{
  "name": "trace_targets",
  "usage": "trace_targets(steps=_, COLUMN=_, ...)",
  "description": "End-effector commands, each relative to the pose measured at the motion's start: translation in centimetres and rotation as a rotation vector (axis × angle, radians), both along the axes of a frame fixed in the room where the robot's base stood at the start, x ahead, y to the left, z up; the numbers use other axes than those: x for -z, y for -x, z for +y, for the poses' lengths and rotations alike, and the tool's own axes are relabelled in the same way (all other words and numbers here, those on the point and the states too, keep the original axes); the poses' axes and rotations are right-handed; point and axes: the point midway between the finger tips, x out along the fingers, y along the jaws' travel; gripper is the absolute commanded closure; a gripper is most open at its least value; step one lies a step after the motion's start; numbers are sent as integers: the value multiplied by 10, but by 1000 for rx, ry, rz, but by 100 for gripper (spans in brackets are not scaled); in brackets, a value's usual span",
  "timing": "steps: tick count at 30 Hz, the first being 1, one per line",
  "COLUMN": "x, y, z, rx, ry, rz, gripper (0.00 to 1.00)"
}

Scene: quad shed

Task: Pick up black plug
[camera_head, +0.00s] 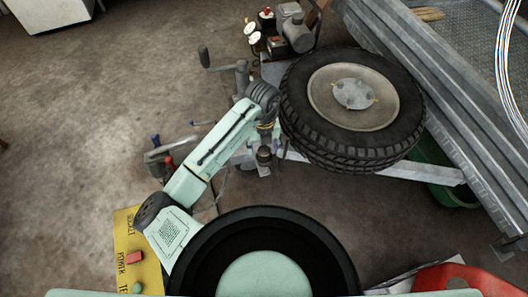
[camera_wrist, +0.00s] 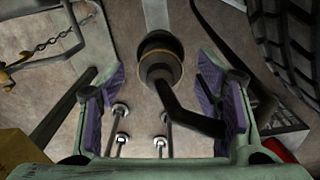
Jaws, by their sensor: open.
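A black round plug-like piece with a brass-coloured ring (camera_wrist: 160,62) is in the wrist view, upper middle. A bent black stem or cable (camera_wrist: 190,118) runs from it to the lower right. My gripper (camera_wrist: 160,98) is open, its two purple-padded fingers on either side of the lower part of this view. The piece lies between and beyond the fingertips, and neither pad appears to touch it. In the head view a dark cylinder (camera_head: 264,156), likely the same piece, is by the trailer's front bar, just below my wrist. My gripper's fingers are largely hidden there.
A large spare tyre (camera_head: 300,118) stands close right of my arm. A jockey-wheel crank (camera_head: 222,64) and a gauge set (camera_head: 268,38) are behind. A yellow board (camera_head: 128,235) and a red object (camera_head: 455,282) are in front. Open floor lies left.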

Motion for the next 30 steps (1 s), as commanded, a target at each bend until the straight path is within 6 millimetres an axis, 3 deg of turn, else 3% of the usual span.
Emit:
trace_targets(steps=6, x=21, y=0, z=0, rx=-1, ry=1, rz=0, gripper=42)
trace_targets(steps=13, x=22, y=0, z=0, rx=-1, ry=1, rz=-1, gripper=43)
trace_targets(steps=30, x=22, y=0, z=0, rx=-1, ry=0, rz=-1, gripper=81)
